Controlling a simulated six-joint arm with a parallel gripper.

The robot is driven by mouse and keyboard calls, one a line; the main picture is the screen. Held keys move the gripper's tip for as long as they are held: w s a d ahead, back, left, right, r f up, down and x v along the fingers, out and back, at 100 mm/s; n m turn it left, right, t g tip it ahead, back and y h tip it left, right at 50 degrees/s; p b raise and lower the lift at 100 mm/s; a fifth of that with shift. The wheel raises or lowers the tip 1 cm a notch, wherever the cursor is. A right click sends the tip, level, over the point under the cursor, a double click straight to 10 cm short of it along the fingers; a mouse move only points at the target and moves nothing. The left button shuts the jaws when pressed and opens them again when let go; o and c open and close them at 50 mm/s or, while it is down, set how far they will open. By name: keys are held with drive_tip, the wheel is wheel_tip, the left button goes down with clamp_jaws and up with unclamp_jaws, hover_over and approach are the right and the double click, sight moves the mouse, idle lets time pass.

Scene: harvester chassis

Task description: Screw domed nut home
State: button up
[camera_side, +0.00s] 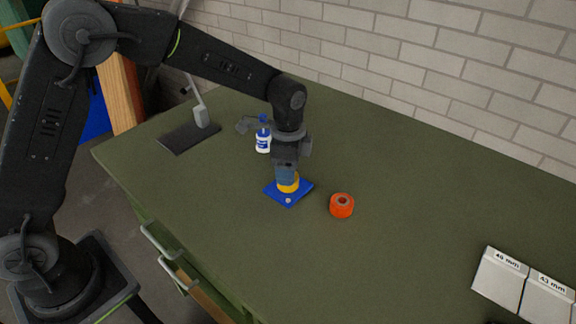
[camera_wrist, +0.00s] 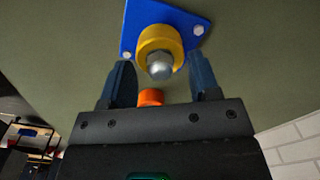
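A silver domed nut (camera_wrist: 159,68) sits in the middle of a yellow round collar (camera_wrist: 160,42) on a blue plate (camera_wrist: 190,22) in the wrist view. The plate has bolt heads at its corners. In the side view the blue plate (camera_side: 288,200) lies on the green bench with the yellow collar (camera_side: 288,186) on it; the nut is hidden there by my gripper (camera_side: 287,176). My gripper points down right over the collar. In the wrist view its two dark blue fingers (camera_wrist: 160,66) stand apart on either side of the nut, with visible gaps, holding nothing.
An orange ring-shaped part (camera_side: 341,205) stands on the bench (camera_side: 400,240) right of the plate. A white and blue bottle (camera_side: 263,140) and a dark-based stand (camera_side: 190,137) are behind. Grey labelled blocks (camera_side: 500,280) lie at lower right. The bench between is clear.

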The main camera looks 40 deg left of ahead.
drive_tip(key=shift+r, duration=0.15)
wheel_tip(320, 180, up, 13)
drive_tip(key=s+a+r+n+t, duration=0.2)
drive_tip(key=s+a+r+n, duration=0.1)
drive_tip(key=s+r, duration=0.25)
drive_tip(key=s+a+f+n+t, duration=0.1)
drive_tip(key=s+a+n, duration=0.2)
drive_tip(key=s, duration=0.6)
drive_tip(key=s+a+f+n+t, duration=0.2)
drive_tip(key=s+n, duration=0.4)
drive_tip(key=s, duration=0.4)
drive_tip(key=shift+a+f+t, duration=0.3)
drive_tip(key=shift+a, duration=0.25)
